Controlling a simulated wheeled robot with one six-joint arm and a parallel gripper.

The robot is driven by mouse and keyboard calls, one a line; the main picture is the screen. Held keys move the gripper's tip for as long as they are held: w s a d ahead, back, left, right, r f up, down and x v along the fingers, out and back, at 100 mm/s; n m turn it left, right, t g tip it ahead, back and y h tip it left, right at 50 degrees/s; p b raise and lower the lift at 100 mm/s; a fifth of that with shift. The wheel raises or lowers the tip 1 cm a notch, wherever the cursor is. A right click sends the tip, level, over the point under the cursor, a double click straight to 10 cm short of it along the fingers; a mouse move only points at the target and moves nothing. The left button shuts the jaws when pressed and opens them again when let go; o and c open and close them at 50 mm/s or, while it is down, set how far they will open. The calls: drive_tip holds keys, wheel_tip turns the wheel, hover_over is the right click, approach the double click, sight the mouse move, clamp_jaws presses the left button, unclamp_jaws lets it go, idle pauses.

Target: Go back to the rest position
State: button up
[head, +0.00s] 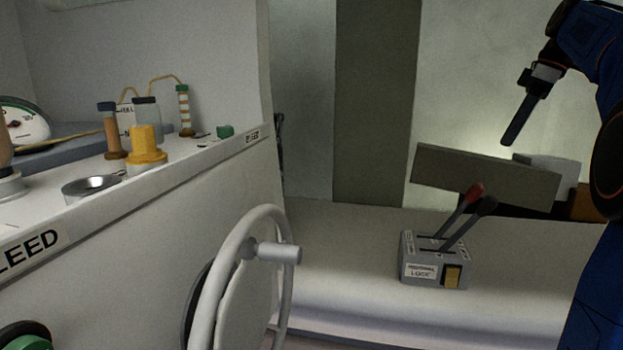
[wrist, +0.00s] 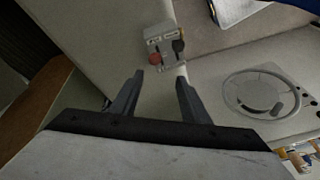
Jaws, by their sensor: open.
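My gripper (head: 512,128) is raised at the upper right of the head view, pointing down and left, with nothing held. In the wrist view my gripper (wrist: 160,85) shows two dark fingers spread apart with an empty gap between them. A grey lever box (head: 433,260) stands on the pale bench below my gripper, apart from it. It has one red-knobbed lever (head: 470,197) and one dark-knobbed lever (head: 484,207), both tilted to the right. The lever box also shows in the wrist view (wrist: 163,42), beyond the fingertips.
A pale cabinet (head: 120,260) with a handwheel (head: 240,260) fills the left. On its top stand a yellow fitting (head: 146,148), a metal cup (head: 92,187) and a gauge (head: 22,125). A dark board (head: 485,178) stands behind the lever box. The bench (head: 340,250) left of the box is clear.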

drive_tip(key=s+a+f+m+h, duration=0.1)
drive_tip(key=s+a+f+m, duration=0.3)
drive_tip(key=a, duration=0.5)
drive_tip(key=s+a+f+m+t+h, duration=0.1)
drive_tip(key=s+a+f, duration=0.3)
drive_tip(key=s+f, duration=0.3)
drive_tip(key=s+a+f+m+t+h, duration=0.1)
drive_tip(key=s+a+f, duration=0.3)
drive_tip(key=s+f, duration=0.4)
drive_tip(key=s+a+f+m+t, duration=0.1)
drive_tip(key=s+a+f+m, duration=0.2)
drive_tip(key=s+f, duration=0.5)
wheel_tip(320, 180, down, 8)
drive_tip(key=shift+s+a+f+h, duration=0.15)
drive_tip(key=shift+a+f+h, duration=0.05)
drive_tip(key=shift+a+h, duration=0.25)
